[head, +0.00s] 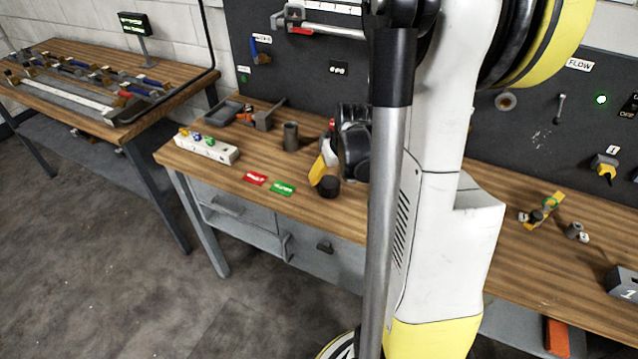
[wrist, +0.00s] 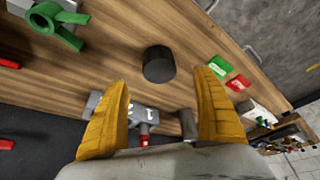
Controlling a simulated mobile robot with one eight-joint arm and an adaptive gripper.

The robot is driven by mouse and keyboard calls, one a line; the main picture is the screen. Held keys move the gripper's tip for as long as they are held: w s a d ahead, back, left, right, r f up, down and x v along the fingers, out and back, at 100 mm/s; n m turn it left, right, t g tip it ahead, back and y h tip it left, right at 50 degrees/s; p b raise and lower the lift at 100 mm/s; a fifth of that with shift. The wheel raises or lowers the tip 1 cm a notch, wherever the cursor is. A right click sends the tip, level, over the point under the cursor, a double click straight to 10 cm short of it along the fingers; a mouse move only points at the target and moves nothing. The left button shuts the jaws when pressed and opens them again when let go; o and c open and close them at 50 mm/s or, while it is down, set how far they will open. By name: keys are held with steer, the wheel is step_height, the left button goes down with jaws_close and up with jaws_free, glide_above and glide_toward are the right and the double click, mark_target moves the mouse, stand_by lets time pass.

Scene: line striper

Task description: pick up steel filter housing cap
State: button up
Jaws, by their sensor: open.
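A short dark round cylinder, which looks like the steel filter housing cap (wrist: 158,64), stands on the wooden bench. My gripper (wrist: 160,79) is open and empty. In the wrist view its two yellow fingers are spread wide, with the cap beyond them and roughly centred between the tips. In the head view only part of my gripper (head: 320,172) shows, beside the cap and left of my arm. I cannot tell the exact gap between fingertips and cap.
Green (head: 282,188) and red (head: 255,178) labels lie left of the cap. A grey metal cylinder (head: 290,136) stands behind, and a white block with coloured knobs (head: 206,148) is further left.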

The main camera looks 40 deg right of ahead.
mark_target(329, 182)
steer(key=b+x, duration=0.2)
steer(key=x, duration=0.4)
steer(key=shift+w+d+f, duration=0.15)
steer(key=shift+w+f, duration=0.05)
steer(key=shift+w, duration=0.05)
steer(key=shift+r, duration=0.1)
steer(key=c, duration=1.2)
